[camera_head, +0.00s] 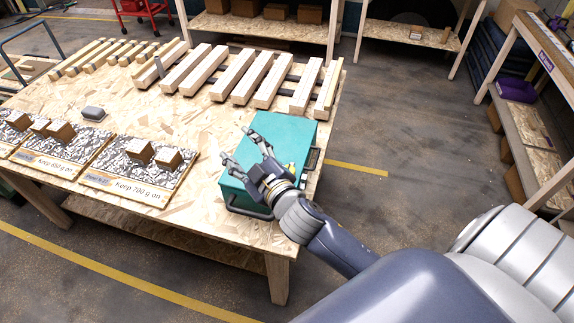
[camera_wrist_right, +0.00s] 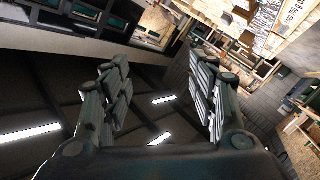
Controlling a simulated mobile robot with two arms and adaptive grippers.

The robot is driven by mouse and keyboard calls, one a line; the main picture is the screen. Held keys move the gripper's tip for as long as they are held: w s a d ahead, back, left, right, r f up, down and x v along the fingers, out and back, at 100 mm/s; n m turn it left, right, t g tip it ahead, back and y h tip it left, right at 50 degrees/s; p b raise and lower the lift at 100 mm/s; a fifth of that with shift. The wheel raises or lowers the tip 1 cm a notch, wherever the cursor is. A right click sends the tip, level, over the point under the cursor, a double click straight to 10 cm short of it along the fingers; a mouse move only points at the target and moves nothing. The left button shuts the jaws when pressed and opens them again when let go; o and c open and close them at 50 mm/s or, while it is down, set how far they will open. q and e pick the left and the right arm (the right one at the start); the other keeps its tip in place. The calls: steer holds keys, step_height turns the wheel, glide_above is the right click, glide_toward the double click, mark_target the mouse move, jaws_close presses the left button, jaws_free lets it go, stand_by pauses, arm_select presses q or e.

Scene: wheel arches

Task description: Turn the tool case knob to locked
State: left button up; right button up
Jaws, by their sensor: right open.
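The teal tool case (camera_head: 285,131) sits on the wooden workbench near its right corner, with a dark handle (camera_head: 246,209) at its front edge and dark fittings on its right side. My right gripper (camera_head: 235,144) is over the case's top left part in the head view, its fingers spread and empty. In the right wrist view its open fingers (camera_wrist_right: 160,100) have nothing between them. I cannot make out the knob; my gripper and wrist hide part of the case. A small yellow bit (camera_head: 291,168) shows beside my wrist. My left gripper is not in view.
The workbench (camera_head: 205,119) also holds trays of grey scrap with small wooden blocks (camera_head: 168,159), a grey lump (camera_head: 93,113) and a row of wooden slats (camera_head: 230,76) at the back. Shelving (camera_head: 530,110) stands to the right across open floor. The wrist view looks toward ceiling lights.

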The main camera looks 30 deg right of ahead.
steer(key=w+a+r+n+t+y, duration=0.3)
steer(key=a+r+n+y, duration=0.35)
steer(key=r, duration=0.25)
steer(key=s+a+r+n+g+y, duration=0.35)
steer(key=a+n+g+y, duration=0.5)
steer(key=n, duration=0.45)
steer(key=n+g+h, duration=0.9)
steer(key=g+h, duration=0.3)
steer(key=h, duration=0.3)
glide_above(288, 166)
steer(key=s, duration=0.1)
step_height(288, 166, down, 14)
steer(key=shift+t, duration=0.25)
steer(key=f+p, duration=0.1)
steer(key=f, duration=0.2)
steer(key=f+p, duration=0.1)
steer(key=f, duration=0.2)
steer(key=f+p, duration=0.1)
steer(key=f, duration=0.2)
steer(key=shift+s+a+f, duration=0.1)
steer(key=shift+a+f, duration=0.05)
steer(key=shift+a, duration=0.15)
steer(key=shift+f, duration=0.7)
